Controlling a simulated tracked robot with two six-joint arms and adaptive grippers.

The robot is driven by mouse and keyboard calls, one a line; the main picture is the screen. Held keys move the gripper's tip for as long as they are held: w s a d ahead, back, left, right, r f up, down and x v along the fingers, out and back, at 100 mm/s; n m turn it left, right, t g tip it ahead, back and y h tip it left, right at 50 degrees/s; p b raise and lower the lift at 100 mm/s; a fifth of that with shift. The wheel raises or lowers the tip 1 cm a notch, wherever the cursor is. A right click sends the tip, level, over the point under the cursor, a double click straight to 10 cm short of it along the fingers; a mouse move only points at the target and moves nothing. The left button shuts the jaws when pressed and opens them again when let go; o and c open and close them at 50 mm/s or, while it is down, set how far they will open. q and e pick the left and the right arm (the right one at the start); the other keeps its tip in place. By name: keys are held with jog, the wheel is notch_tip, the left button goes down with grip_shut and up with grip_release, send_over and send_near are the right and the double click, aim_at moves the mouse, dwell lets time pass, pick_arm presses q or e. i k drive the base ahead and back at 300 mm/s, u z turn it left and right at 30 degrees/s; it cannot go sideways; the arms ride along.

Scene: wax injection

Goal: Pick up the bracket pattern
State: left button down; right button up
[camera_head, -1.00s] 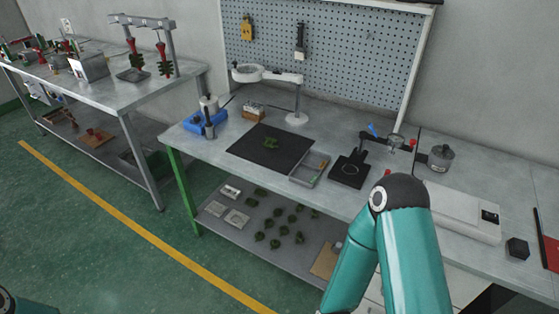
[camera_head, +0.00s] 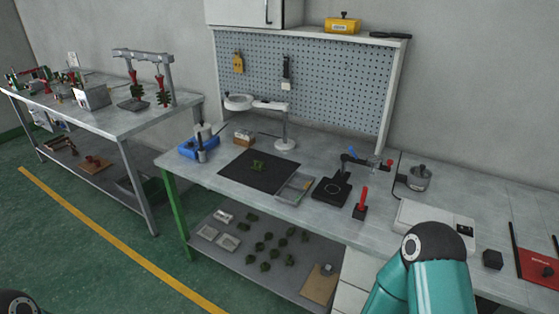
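A small green pattern (camera_head: 258,166), probably the bracket pattern, lies on the black mat (camera_head: 236,177) on the workbench. More small green pieces (camera_head: 272,242) lie spread on the shelf under the bench, and several look alike at this size. My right arm shows as a teal link at the lower right, in front of the bench; its gripper is out of the picture. Only a dark bit of my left arm shows at the lower left corner, and the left gripper is not seen.
On the bench are a grey tray (camera_head: 296,188), a black stand plate (camera_head: 331,191), a red-handled tool (camera_head: 361,204), a magnifier lamp (camera_head: 284,143), a blue device (camera_head: 199,149) and a white scale (camera_head: 436,218). A second bench (camera_head: 110,121) stands at the left. Green floor lies between.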

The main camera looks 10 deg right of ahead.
aim_at(260, 166)
jog(key=z, duration=0.1)
jog(key=i, duration=1.6)
jog(key=u, duration=0.65)
jog(key=k, duration=0.85)
jog(key=u, duration=0.25)
jog(key=i, duration=0.8)
jog(key=z, duration=0.1)
